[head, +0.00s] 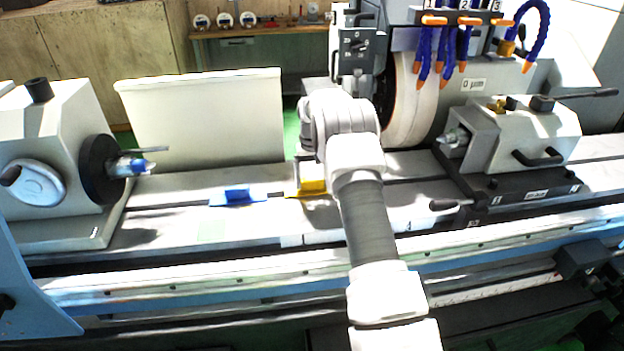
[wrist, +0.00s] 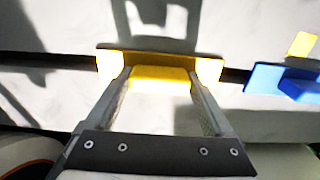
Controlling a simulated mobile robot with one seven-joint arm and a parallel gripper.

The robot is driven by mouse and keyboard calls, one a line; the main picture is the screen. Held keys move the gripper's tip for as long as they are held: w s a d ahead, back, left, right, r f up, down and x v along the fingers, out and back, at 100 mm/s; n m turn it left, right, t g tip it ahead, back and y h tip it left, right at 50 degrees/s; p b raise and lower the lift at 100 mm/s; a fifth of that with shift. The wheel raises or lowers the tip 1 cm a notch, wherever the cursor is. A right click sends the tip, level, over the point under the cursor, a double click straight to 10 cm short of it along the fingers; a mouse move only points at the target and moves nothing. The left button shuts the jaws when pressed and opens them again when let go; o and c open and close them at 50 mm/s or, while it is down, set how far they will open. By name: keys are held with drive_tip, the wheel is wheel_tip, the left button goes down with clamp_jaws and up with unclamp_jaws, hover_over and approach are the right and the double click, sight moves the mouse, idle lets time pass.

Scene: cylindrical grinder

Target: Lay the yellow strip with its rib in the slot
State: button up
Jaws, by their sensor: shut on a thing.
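The yellow strip (wrist: 160,78) is between the two fingertips of my gripper (wrist: 160,82), which is shut on its raised middle part. Its flat ends stick out past both fingers. In the head view the yellow strip (head: 313,187) shows below my wrist, low over the grey machine table. The slot (wrist: 55,61) is a dark line running left and right behind the strip, roughly parallel with it; it also shows in the head view (head: 180,204). The strip covers part of the slot. Its rib is hidden, and I cannot tell whether it is in the slot.
A blue piece (head: 237,196) lies across the slot to the left; it also shows at the right in the wrist view (wrist: 285,82). A yellowish patch (wrist: 302,45) lies near it. The headstock (head: 60,165) stands left, the tailstock (head: 520,140) right, the grinding wheel (head: 415,100) behind.

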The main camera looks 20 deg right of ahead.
sight(312, 178)
drive_tip(key=shift+f, duration=0.15)
drive_tip(key=o, duration=1.2)
drive_tip(key=shift+c, duration=0.2)
wheel_tip(312, 178, up, 18)
drive_tip(key=shift+f, duration=0.2)
